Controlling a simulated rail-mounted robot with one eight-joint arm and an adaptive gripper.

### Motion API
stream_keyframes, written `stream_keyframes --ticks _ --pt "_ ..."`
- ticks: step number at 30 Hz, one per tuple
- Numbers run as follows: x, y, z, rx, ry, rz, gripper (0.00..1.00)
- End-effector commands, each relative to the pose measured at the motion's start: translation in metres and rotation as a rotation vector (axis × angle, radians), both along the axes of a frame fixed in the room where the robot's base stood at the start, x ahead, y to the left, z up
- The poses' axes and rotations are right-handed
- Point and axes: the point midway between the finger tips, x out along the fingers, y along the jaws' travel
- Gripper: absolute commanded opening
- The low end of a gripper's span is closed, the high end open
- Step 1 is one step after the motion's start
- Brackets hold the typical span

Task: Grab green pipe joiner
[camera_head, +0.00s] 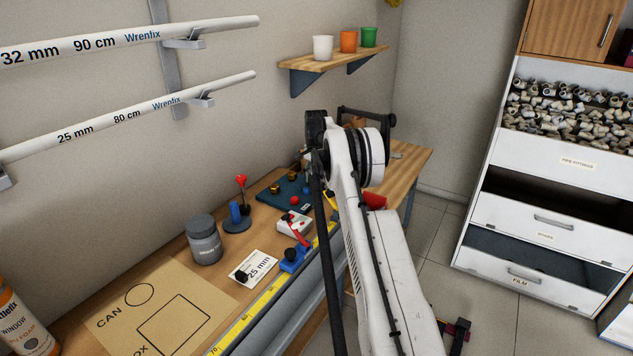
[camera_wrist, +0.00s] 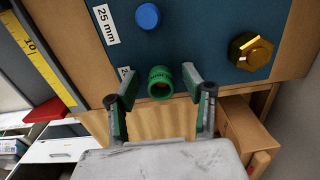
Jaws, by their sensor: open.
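The green pipe joiner (camera_wrist: 160,83) is a short round sleeve with an open end, seen in the wrist view by the near edge of a dark blue mat (camera_wrist: 185,50). My gripper (camera_wrist: 158,76) is open, its two green-padded fingers on either side of the joiner. Gaps show between fingers and joiner, and I cannot tell how far down the fingertips reach. In the head view the joiner is hidden and my arm covers the gripper area over the far end of the bench.
A blue round piece (camera_wrist: 147,16) and a brass hex fitting (camera_wrist: 250,50) sit on the mat. A yellow ruler (camera_wrist: 45,60) runs along the bench.

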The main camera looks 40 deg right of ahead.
Motion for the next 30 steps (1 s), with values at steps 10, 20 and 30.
stream_keyframes --ticks 10,20,30 --pt "0.0 0.0 0.0 0.0 0.0 0.0 0.13" --pt "0.0 0.0 0.003 0.0 0.0 0.0 0.12" --pt "0.0 0.0 0.042 0.0 0.0 0.0 0.12"
